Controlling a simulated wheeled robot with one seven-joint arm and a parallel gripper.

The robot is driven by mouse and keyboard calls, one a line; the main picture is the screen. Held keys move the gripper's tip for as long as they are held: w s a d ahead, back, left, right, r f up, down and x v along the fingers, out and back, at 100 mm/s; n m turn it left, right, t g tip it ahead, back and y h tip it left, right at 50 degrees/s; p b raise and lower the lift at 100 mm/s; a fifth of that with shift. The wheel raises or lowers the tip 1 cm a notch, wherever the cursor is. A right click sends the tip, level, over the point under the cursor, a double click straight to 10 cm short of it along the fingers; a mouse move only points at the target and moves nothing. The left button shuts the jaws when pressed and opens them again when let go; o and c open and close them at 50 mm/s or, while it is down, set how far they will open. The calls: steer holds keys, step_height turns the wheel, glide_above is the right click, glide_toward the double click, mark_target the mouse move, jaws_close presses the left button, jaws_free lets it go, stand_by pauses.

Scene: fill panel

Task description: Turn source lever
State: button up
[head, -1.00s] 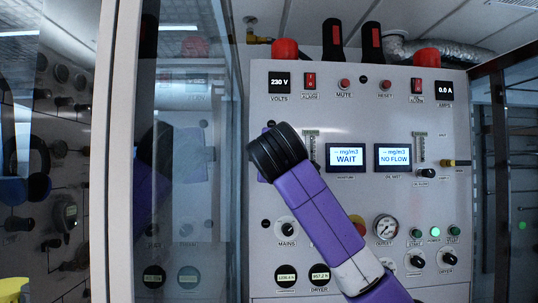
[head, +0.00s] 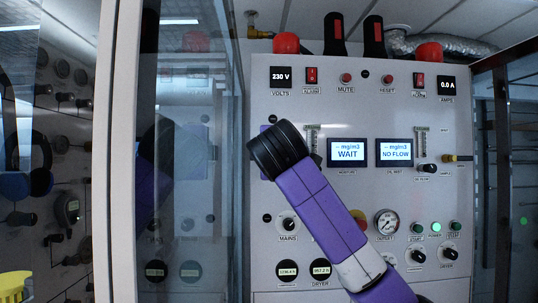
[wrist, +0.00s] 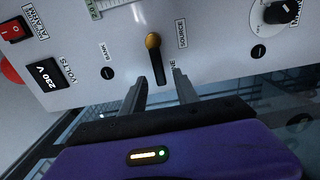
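The source lever (wrist: 157,66) shows in the wrist view as a short black handle with a brass end, on the grey panel (wrist: 215,50) between the BANK and SOURCE labels. My gripper (wrist: 160,78) is open. Its two fingers stand apart, one on each side of the black handle's free end. I cannot tell whether a finger touches it. In the head view my purple arm hides the lever and the gripper.
The panel carries a WAIT screen (head: 347,152), a NO FLOW screen (head: 395,152), a pressure gauge (head: 387,222) and several knobs. A second brass valve (head: 452,157) sits at the panel's right. A glass door (head: 190,150) stands close on the left.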

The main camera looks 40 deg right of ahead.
steer(key=shift+s, duration=0.1)
steer(key=b+v, duration=0.3)
steer(key=v, duration=0.5)
steer(key=shift+s+a, duration=0.1)
stand_by(0.6)
